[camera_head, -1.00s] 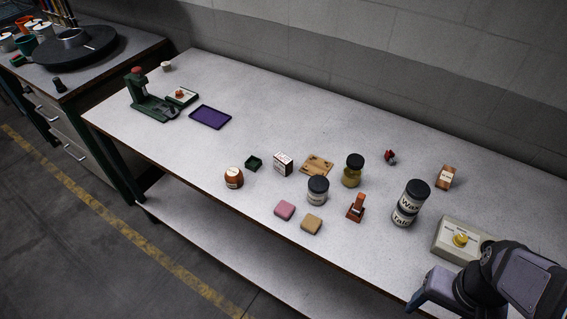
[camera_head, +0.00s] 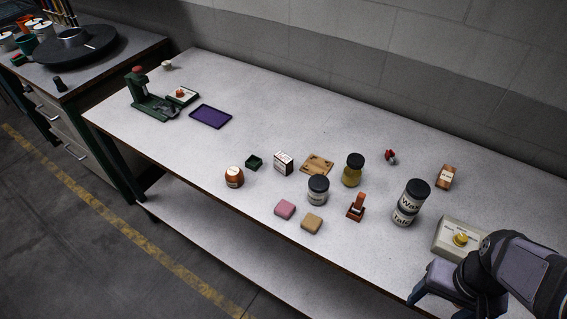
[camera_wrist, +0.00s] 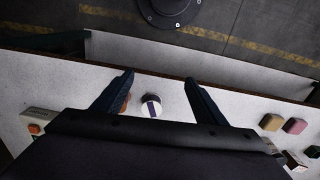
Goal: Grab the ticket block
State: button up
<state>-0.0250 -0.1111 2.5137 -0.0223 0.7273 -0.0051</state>
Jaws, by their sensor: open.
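A small wooden block with a pale label (camera_head: 445,177) stands at the right rear of the bench in the head view. It looks most like the ticket block, but its label is too small to read. A white box with dark print (camera_head: 283,163) stands mid-bench. My gripper (camera_wrist: 160,77) is open and empty above the front right of the bench, apart from both. In the wrist view a round white item with a dark stripe (camera_wrist: 151,105) shows below and between the fingers. An orange-brown item (camera_wrist: 126,103) is partly hidden by the left finger.
Several jars and blocks crowd mid-bench. Bare bench lies left of them, before the purple tray (camera_head: 210,117).

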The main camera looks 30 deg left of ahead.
jog(key=w+a+r+n+t+h, duration=0.15)
jog(key=w+a+r+n, duration=0.35)
jog(key=w, duration=0.5)
jog(key=w+a+r+n+t, duration=0.2)
jog(key=w+a, duration=0.5)
jog(key=w, duration=0.3)
jog(key=w+a+f+n+t+b, duration=0.1)
jog(key=w+a+n, duration=0.1)
jog(key=a+n, duration=0.2)
jog(key=w+a+f+n+t+h+b, duration=0.1)
jog(key=a+n, duration=0.3)
jog(key=a, duration=0.4)
jog(key=w+a+f+n+t+b, duration=0.1)
jog(key=w+a+f+n+b, duration=0.1)
jog(key=a, duration=0.4)
jog(key=shift+w+n+h, duration=0.35)
jog(key=shift+n, duration=0.55)
jog(key=n+t+b, duration=0.6)
jog(key=n, duration=0.7)
send_near(280, 161)
jog(key=x, duration=0.3)
jog(key=shift+w, duration=0.1)
jog(key=shift+s+a+n+t, duration=0.25)
jog(key=shift+s+n, duration=0.1)
jog(key=shift+n, duration=0.15)
jog(key=shift+p+x, duration=1)
jog(key=shift+x, duration=2.65)
jog(key=shift+d+f, duration=0.1)
jog(key=shift+d, duration=0.05)
jog(key=c, duration=1.1)
